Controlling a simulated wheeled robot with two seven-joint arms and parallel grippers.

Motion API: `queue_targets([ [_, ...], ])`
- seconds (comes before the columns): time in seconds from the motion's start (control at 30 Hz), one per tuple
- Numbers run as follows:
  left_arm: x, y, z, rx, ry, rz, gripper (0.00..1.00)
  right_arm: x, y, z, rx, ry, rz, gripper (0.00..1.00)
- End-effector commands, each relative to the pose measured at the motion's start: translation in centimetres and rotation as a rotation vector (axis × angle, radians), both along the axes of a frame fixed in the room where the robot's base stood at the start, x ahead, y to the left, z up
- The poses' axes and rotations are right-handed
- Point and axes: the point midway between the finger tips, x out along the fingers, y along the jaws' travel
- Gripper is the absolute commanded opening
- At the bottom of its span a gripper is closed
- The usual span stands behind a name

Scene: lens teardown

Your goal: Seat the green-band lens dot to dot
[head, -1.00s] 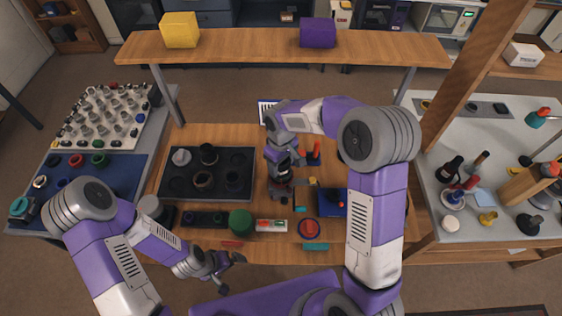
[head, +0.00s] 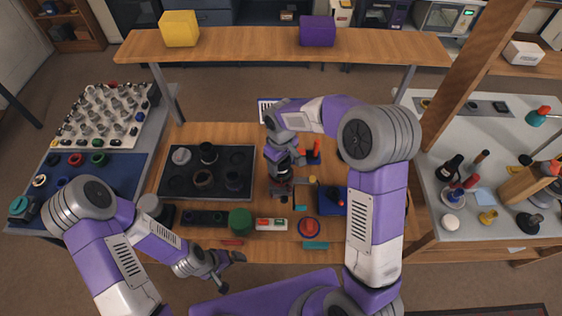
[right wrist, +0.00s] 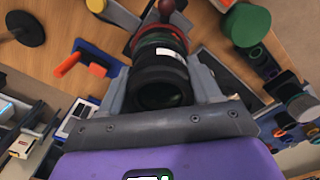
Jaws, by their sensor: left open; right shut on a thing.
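My right gripper (head: 281,189) points down at the middle of the bench. In the right wrist view its two fingers (right wrist: 160,85) are shut on a black lens (right wrist: 158,75). A green band (right wrist: 158,40) and a reddish ring show near the lens's far end. In the head view the lens is mostly hidden by the gripper. I cannot make out the alignment dots, nor whether the lens touches anything below. My left gripper (head: 230,272) is open and empty in front of the bench's near edge.
A dark tray (head: 207,196) with several lens parts lies left of the right gripper. A green cylinder (head: 240,221), a red-and-white block strip (head: 271,224) and a blue box (head: 333,200) stand close by. A raised wooden shelf (head: 250,46) spans the back.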

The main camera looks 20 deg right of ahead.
Motion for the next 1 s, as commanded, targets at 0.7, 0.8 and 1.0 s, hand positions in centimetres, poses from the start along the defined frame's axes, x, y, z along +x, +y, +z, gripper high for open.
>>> queue_targets([
  [0.7, 0.00, 0.00, -0.54, 0.000, 0.000, 0.000, 1.00, 0.04, 0.01, -0.65, 0.001, -0.001, 0.000, 0.20],
  [0.8, 0.00, 0.00, -0.54, 0.000, 0.000, 0.000, 1.00, 0.04, 0.01, -0.67, 0.001, -0.001, 0.000, 0.20],
  [1.0, 0.00, 0.00, -0.50, 0.000, 0.000, 0.000, 1.00, 0.04, 0.01, -0.63, 0.001, -0.001, 0.000, 0.20],
])
